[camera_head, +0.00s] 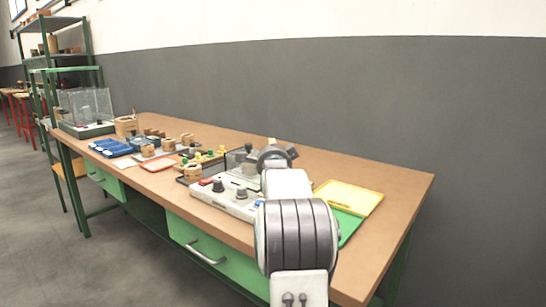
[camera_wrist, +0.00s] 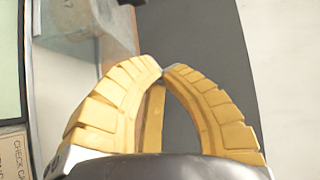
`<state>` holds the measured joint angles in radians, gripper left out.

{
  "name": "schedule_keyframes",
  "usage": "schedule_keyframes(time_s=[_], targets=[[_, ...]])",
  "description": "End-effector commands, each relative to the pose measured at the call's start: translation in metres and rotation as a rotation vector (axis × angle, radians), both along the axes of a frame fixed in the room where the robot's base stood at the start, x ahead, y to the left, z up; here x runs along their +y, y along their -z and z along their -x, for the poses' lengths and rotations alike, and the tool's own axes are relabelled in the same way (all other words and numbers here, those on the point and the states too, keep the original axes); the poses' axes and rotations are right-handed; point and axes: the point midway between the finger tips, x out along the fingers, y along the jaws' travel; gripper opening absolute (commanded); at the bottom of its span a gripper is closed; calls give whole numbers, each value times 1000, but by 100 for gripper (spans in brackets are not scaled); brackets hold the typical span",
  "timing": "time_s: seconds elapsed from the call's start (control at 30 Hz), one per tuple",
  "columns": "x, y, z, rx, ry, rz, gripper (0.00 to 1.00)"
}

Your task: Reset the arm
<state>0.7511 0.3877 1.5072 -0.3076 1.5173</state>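My gripper (camera_wrist: 162,73) shows in the wrist view with two ribbed yellow fingers. Their tips meet at the top, with nothing held between them. In the head view my arm (camera_head: 298,235) reaches forward over the right part of the workbench (camera_head: 400,190).
A grey control box (camera_head: 228,197) with knobs stands just left of my arm. A yellow and green folder (camera_head: 350,195) lies to the right. Coils, blue bins (camera_head: 110,148) and a clear case (camera_head: 85,108) stand farther left. A grey wall (camera_head: 350,95) runs behind.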

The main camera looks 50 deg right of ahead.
Motion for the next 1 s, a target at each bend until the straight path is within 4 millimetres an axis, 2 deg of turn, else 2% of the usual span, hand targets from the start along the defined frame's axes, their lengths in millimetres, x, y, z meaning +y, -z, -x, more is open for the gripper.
schedule_keyframes(time_s=[0.2,0.43,0.87,1.0], targets=[[18,-1,19,-1,0,1,0],[29,-1,31,-1,0,1,0],[34,-2,35,2,-2,1,0],[49,-12,32,51,-25,9,0]])
